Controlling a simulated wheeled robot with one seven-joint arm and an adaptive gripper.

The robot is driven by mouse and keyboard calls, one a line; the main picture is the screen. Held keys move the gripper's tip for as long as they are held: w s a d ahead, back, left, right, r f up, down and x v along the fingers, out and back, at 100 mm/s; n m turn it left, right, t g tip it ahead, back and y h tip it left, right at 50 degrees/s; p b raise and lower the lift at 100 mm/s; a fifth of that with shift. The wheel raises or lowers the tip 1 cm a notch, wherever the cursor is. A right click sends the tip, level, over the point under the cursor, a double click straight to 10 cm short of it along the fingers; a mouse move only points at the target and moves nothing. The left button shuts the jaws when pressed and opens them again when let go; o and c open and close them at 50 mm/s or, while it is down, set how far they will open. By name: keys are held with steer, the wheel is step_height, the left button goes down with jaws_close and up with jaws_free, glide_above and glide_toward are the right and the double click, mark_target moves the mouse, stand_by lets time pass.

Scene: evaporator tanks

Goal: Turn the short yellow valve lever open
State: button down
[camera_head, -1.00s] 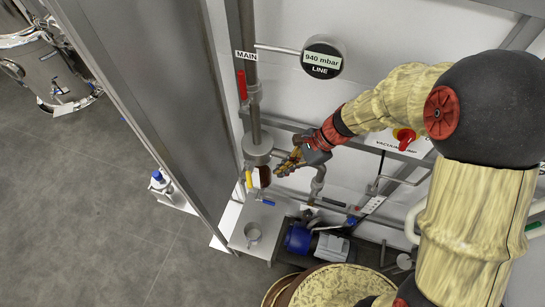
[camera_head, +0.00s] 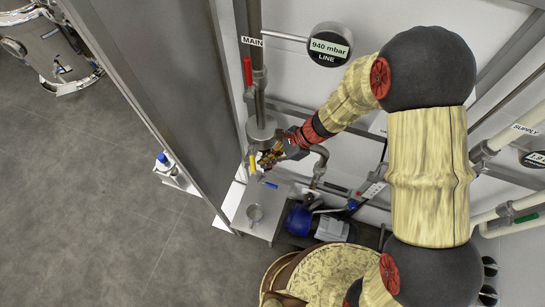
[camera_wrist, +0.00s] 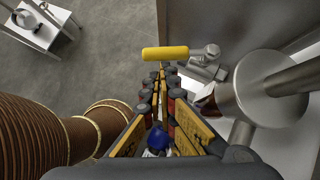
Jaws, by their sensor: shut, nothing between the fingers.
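The short yellow valve lever (camera_wrist: 165,53) lies crosswise just beyond my fingertips in the wrist view, beside a grey metal valve body (camera_wrist: 205,62). In the head view the yellow lever (camera_head: 252,163) hangs below the grey cylinder on the main pipe (camera_head: 262,130). My gripper (camera_head: 268,160) is right of the lever, at about its height; it also shows in the wrist view (camera_wrist: 161,72). Its fingers are shut with nothing between them. The tips look very close to the lever; I cannot tell whether they touch it.
A red lever (camera_head: 248,72) is higher on the main pipe. A blue lever (camera_head: 269,184) is just below my gripper. A tall grey panel (camera_head: 150,90) bounds the left side.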

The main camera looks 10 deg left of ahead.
mark_target(254, 169)
steer(key=shift+s+a+f+m+t+b, duration=0.1)
steer(key=shift+s+a+m+t+b, duration=0.45)
steer(key=shift+m+b, duration=0.55)
steer(key=s+a+m+t+b, duration=0.1)
steer(key=a+m+b, duration=0.1)
steer(key=b, duration=0.2)
steer(key=shift+s+t+y, duration=0.3)
steer(key=shift+s+t, duration=0.05)
steer(key=shift+s, duration=0.05)
steer(key=shift+s+a, duration=0.1)
stand_by(0.6)
